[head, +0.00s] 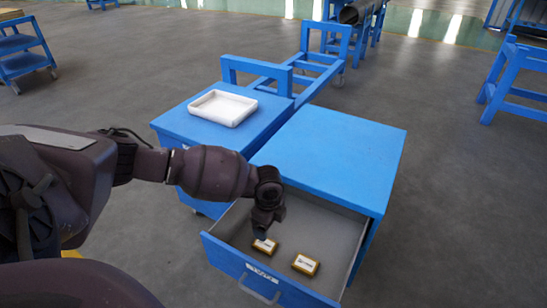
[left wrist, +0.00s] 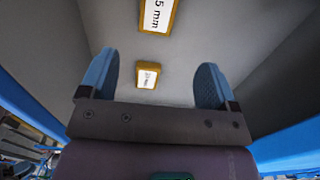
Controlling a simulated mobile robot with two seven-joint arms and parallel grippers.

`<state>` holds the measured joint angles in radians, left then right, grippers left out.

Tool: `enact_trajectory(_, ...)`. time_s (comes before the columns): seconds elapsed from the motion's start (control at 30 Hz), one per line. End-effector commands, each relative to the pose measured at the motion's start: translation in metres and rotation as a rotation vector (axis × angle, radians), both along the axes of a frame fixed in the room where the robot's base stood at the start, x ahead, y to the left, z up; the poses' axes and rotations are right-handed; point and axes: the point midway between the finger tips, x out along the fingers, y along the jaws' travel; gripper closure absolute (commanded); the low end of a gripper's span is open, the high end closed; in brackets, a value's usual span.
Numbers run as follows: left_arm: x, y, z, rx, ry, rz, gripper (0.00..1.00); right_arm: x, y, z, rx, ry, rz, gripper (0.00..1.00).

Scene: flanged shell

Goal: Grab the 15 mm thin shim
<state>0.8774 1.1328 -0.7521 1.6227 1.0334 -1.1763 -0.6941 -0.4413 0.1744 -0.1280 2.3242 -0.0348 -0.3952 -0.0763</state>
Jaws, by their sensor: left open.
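Two small yellow shim boxes with white labels lie in the open drawer, a left one (head: 265,246) and a right one (head: 305,264). Their labels are too small to read in the head view. In the left wrist view, the box at the top edge (left wrist: 157,14) reads "5 mm" and is cut off by the frame, so a leading digit may be hidden. The other box (left wrist: 148,76) shows between the fingers, its label too blurred to read surely. My left gripper (head: 264,230) is open and empty, low over the drawer by the left box. My right gripper is out of view.
The blue cabinet's drawer (head: 333,220) is pulled out, with grey walls around the boxes. The cabinet top (head: 335,150) is bare. A white tray (head: 224,107) sits on the blue cart to the left. The drawer's right part is clear.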

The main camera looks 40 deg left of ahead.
Motion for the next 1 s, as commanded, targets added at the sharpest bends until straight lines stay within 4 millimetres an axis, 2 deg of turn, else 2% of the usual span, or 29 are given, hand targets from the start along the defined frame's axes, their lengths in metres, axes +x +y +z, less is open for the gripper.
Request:
enact_trajectory(0.3,-0.003,-0.001,-0.045,0.0,0.008,0.0,0.17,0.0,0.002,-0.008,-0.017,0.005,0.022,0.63)
enact_trajectory(0.57,-0.003,0.0,-0.065,0.0,0.005,0.001,0.17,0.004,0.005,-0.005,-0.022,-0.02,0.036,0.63)
enact_trajectory(0.8,-0.007,0.0,-0.099,0.0,0.008,0.001,0.17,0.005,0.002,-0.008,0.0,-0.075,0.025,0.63)
enact_trajectory(1.0,-0.005,0.0,-0.105,-0.001,0.0,0.001,0.17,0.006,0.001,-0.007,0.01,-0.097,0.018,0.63)
